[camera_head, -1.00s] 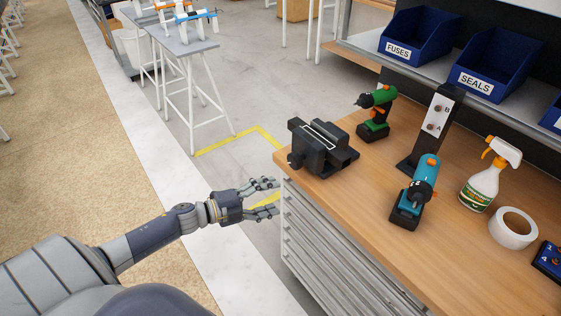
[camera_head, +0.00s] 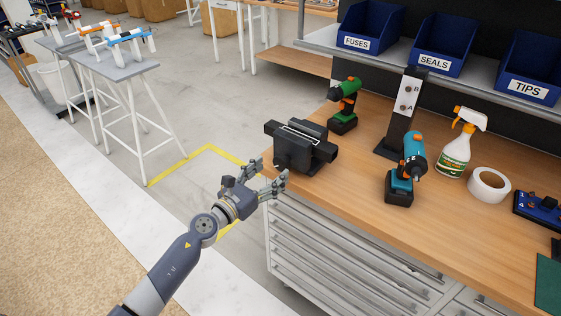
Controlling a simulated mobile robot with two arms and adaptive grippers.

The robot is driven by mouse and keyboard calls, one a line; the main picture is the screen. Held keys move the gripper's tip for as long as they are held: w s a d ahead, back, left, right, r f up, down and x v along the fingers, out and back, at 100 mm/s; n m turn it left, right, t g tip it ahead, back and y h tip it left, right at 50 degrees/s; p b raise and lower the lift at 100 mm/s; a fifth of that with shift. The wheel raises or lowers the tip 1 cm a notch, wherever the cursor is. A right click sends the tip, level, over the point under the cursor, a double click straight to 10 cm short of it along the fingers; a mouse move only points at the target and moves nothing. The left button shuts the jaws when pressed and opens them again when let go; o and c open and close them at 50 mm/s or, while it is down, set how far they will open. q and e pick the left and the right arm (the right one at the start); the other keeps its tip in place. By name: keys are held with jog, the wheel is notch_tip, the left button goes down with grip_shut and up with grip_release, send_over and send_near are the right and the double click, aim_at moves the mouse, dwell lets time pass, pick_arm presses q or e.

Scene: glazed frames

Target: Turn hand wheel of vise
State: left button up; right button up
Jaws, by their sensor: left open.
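The black vise (camera_head: 303,152) sits on the near left corner of the wooden workbench (camera_head: 365,195) in the head view. Its hand wheel cannot be made out clearly; the vise's front end lies close to my gripper. My left gripper (camera_head: 268,174) is open and empty, just off the bench's left edge, with its fingers pointing toward the vise. I cannot tell whether a fingertip touches the vise. My right gripper is not in view.
A green drill (camera_head: 343,112), a black stand (camera_head: 398,130), a teal drill (camera_head: 407,170), a spray bottle (camera_head: 455,157) and a tape roll (camera_head: 489,185) stand on the bench. Blue bins (camera_head: 442,48) line the shelf. Drawers (camera_head: 345,255) are under the benchtop.

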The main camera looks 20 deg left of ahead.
aim_at(279, 163)
pick_arm(q)
jog(key=x, duration=0.6)
jog(key=shift+a, duration=0.1)
jog(key=c, duration=1.1)
